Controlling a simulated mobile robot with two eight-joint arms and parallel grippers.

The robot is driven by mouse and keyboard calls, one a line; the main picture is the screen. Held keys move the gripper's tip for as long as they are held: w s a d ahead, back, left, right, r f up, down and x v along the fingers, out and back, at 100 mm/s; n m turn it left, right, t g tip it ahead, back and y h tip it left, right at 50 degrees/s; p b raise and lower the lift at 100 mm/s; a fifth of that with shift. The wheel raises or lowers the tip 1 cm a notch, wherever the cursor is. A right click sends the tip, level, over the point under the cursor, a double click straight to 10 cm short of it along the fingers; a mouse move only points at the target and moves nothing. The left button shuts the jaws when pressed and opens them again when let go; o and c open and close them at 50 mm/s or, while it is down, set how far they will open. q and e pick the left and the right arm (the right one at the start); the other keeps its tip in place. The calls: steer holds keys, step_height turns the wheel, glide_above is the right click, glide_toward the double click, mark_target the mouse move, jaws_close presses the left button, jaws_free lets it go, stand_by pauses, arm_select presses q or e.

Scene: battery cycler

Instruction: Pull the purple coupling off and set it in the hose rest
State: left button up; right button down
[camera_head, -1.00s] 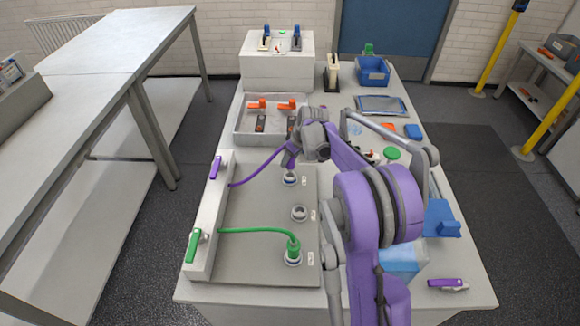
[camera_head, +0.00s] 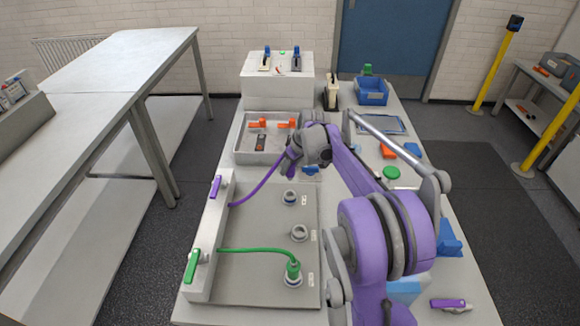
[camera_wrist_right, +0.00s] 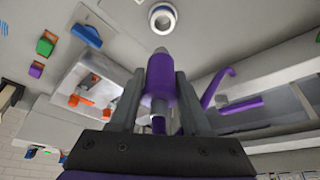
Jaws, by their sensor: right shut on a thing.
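My right gripper (camera_head: 289,160) is shut on the purple coupling (camera_wrist_right: 160,82), which stands between its two fingers in the right wrist view. The coupling is off its socket and held above the panel; in the head view it is mostly hidden by the gripper. The purple hose (camera_head: 258,184) runs from it to the grey block on the left. I cannot tell which thing is the hose rest. My left gripper is not in view.
A green coupling (camera_head: 293,270) with its hose sits on the near socket; the middle socket (camera_head: 299,233) is empty. The grey block (camera_head: 207,240) carries purple and green levers. A grey tray (camera_head: 243,152) with orange-handled items lies behind the panel. A blue bin (camera_head: 371,92) stands farther back.

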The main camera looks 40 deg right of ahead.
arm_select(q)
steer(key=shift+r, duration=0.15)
arm_select(e)
steer(key=shift+r, duration=0.15)
steer(key=shift+r+p, duration=1.5)
steer(key=shift+r, duration=0.9)
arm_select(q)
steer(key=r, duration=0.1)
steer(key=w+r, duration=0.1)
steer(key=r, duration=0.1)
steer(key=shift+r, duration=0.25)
